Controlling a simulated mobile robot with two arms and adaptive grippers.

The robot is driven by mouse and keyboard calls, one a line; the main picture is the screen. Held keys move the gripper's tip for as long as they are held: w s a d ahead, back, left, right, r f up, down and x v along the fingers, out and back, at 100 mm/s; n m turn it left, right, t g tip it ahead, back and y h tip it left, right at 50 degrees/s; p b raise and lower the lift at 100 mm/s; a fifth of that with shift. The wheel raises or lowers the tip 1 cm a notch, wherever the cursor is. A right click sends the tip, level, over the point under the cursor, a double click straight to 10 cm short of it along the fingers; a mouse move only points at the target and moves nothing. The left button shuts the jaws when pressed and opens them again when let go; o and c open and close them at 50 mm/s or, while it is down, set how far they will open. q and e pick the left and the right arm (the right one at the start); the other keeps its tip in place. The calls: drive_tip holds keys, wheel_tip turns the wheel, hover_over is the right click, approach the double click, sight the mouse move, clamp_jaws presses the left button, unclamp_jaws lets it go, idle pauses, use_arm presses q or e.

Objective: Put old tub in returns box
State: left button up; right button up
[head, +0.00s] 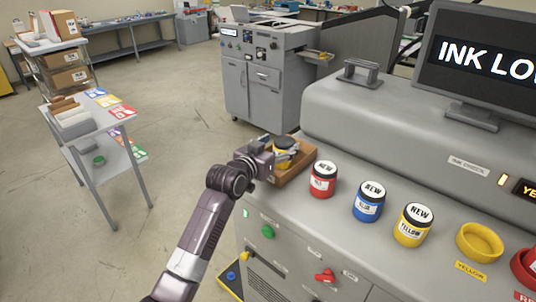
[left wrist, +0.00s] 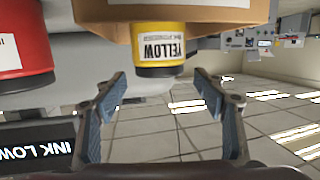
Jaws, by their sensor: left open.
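The old yellow tub (head: 283,153) with a dark lid stands in the brown returns box (head: 303,167) on the machine's top, partly hidden by my gripper. In the left wrist view, which looks upside down, the tub (left wrist: 160,45) is upright with its upper part above the rim of the box (left wrist: 220,12). My left gripper (head: 285,152) is at the box. In the wrist view its fingers (left wrist: 158,95) are open and spread wide, with gaps between them and the tub. My right gripper is not in view.
New red (head: 322,180), blue (head: 369,202) and yellow (head: 412,225) tubs stand in a row right of the box. An empty yellow ring holder (head: 480,242) is farther right. A monitor (head: 480,55) reads INK LOW. A side table (head: 95,135) stands left across open floor.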

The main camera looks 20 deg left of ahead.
use_arm(q)
drive_tip(key=b+v, duration=0.1)
drive_tip(key=v, duration=0.7)
drive_tip(key=shift+s+b, duration=0.15)
drive_tip(key=shift+b, duration=0.2)
